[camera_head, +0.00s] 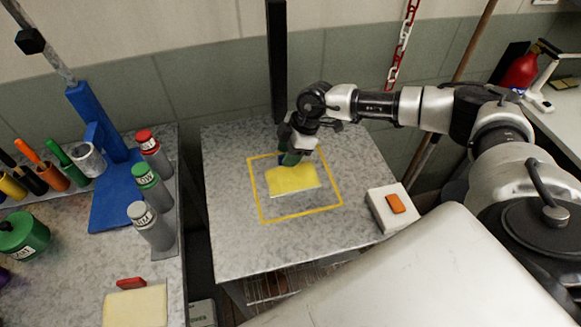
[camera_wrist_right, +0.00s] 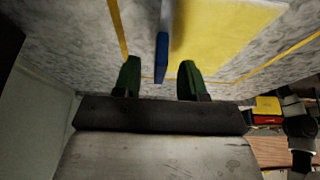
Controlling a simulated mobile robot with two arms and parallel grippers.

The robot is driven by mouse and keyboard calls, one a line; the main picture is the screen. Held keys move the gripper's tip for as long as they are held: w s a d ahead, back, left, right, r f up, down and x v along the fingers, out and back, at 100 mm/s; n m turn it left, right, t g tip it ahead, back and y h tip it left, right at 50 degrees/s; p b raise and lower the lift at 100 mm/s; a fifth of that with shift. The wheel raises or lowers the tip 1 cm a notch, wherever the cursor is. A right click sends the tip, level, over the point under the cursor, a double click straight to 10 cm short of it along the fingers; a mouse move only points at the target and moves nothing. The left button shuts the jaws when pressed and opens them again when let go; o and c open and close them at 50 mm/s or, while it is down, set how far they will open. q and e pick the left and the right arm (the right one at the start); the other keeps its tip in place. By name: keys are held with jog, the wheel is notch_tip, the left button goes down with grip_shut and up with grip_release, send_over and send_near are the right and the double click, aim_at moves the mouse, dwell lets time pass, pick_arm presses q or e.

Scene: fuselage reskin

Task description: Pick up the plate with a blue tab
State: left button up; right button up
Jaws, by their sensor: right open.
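The yellow plate (camera_head: 293,180) lies inside the yellow taped outline on the grey speckled table. Its blue tab (camera_head: 281,158) shows at the far edge, partly hidden by my right gripper (camera_head: 290,158). In the right wrist view the plate (camera_wrist_right: 215,35) is at upper right. The blue tab (camera_wrist_right: 162,55) stands upright and lines up between the two green fingers of my right gripper (camera_wrist_right: 159,72). The fingers are open, with a gap on each side of the tab. My left gripper is not in view.
A white box with an orange top (camera_head: 397,203) sits at the table's right edge. A black post (camera_head: 277,70) rises behind. On the left bench are a blue stand (camera_head: 117,190), several labelled canisters and a pale plate with a red tab (camera_head: 135,305).

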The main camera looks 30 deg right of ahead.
jog(key=shift+a+f, duration=0.15)
jog(key=shift+f, duration=0.3)
jog(key=shift+c, duration=0.3)
grip_shut()
jog(key=shift+r, duration=0.2)
